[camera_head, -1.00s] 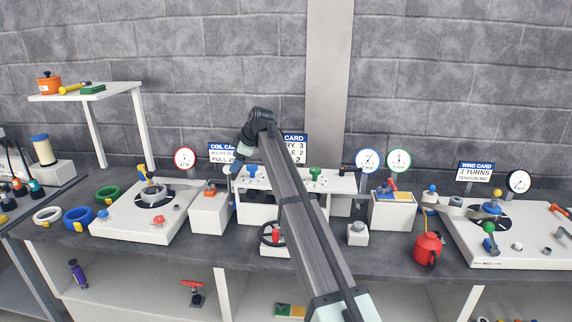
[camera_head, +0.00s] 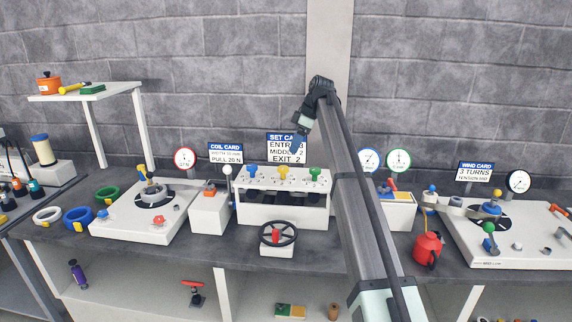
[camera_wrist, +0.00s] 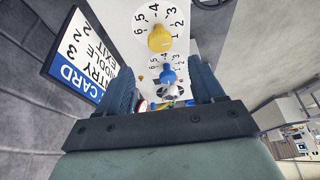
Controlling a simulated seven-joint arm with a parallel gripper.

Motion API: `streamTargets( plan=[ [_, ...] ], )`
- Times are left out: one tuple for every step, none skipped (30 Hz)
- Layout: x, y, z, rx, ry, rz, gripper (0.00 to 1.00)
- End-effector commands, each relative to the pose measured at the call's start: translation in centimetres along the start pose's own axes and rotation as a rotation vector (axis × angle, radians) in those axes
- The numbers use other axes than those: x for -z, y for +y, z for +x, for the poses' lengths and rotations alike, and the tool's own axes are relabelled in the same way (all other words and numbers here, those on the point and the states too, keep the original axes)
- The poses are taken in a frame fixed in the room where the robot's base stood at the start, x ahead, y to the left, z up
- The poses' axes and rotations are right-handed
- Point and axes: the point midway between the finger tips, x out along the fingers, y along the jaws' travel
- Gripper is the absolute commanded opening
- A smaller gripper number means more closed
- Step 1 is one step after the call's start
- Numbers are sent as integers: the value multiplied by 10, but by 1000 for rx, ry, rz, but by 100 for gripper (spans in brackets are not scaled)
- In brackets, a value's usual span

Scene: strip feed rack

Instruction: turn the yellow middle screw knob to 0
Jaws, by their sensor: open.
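The yellow middle knob (camera_head: 283,172) stands on the white feed rack (camera_head: 283,211), between a blue knob (camera_head: 252,171) and a green knob (camera_head: 315,174). In the wrist view the yellow knob (camera_wrist: 160,38) is ringed by a dial of printed numbers; I cannot tell its setting. The blue knob (camera_wrist: 168,75) shows between the jaws in that view. My gripper (camera_head: 295,150) is above the rack, right of the yellow knob and in front of the set card. Its fingers (camera_wrist: 162,68) are apart, with nothing held.
The set card (camera_head: 286,148) behind the rack reads MIDDLE 2 and EXIT 2. A handwheel (camera_head: 277,234) stands in front of the rack. A white box (camera_head: 209,210) with a white-topped post is left; a red can (camera_head: 427,248) is right.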

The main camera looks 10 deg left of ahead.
Motion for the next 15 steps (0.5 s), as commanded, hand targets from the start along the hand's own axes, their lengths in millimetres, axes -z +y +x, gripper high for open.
streamTargets(
  plan=[
    [0, -2, 11, 2, -1, -1, 67],
    [0, -2, 16, 1, 0, -1, 67],
    [0, -1, 23, 1, 0, -1, 67],
    [0, -1, 29, 1, 0, -1, 67],
    [0, -1, 34, 1, 0, -1, 67],
    [0, -1, 41, 2, 0, -1, 67],
    [0, -1, 46, 1, 0, -1, 67],
    [0, -1, 50, 0, 0, -1, 67],
    [0, -1, 56, 0, 0, -1, 67],
    [0, -1, 61, 0, 0, -1, 67],
    [0, -1, 65, 1, 0, -1, 67],
    [0, -1, 70, 1, 0, -1, 67],
    [0, -1, 73, 1, 0, -1, 67],
    [0, 0, 76, 0, 0, -1, 67],
    [0, 0, 80, -1, 0, -1, 67]
  ],
)
